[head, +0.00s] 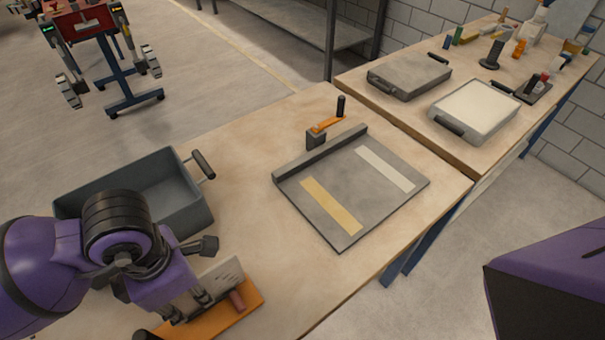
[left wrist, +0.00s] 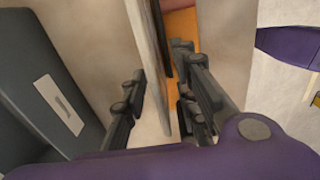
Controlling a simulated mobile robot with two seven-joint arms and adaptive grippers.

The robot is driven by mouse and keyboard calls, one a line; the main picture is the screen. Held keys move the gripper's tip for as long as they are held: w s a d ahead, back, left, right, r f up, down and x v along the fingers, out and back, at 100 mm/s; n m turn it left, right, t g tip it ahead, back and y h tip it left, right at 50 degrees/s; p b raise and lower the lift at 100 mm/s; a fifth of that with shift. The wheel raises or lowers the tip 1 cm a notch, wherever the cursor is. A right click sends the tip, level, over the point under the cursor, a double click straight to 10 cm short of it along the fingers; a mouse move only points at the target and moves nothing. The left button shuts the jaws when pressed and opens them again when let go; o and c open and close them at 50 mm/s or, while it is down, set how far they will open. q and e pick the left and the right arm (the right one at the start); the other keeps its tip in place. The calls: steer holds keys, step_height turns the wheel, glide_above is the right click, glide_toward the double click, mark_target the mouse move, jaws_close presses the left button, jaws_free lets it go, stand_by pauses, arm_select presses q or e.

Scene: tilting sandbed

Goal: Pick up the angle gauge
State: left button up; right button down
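What looks like the angle gauge (head: 224,275) is a thin grey plate with small dark marks. It stands upright on an orange base (head: 245,312) near the front of the table, with a reddish-brown cylinder (head: 237,300) on its near side. My left gripper (head: 190,300) is right at the plate, coming from the left. In the left wrist view the plate (left wrist: 150,45) shows nearly edge-on between the two spread fingers (left wrist: 160,80). A gap shows on the left finger's side; contact on the right side cannot be told. My right gripper is out of view; only my purple right arm shows.
A grey bin (head: 140,190) with a black handle stands behind my left arm. A flat grey tray (head: 300,178) with a yellow and a pale strip lies mid-table, an orange lever (head: 326,125) behind it. Bare wood lies between bin and tray. A second bench (head: 385,98) holds cases and bottles.

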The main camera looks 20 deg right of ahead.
arm_select(q)
steer(key=shift+f, duration=0.15)
steer(key=shift+c, duration=0.6)
jaws_close()
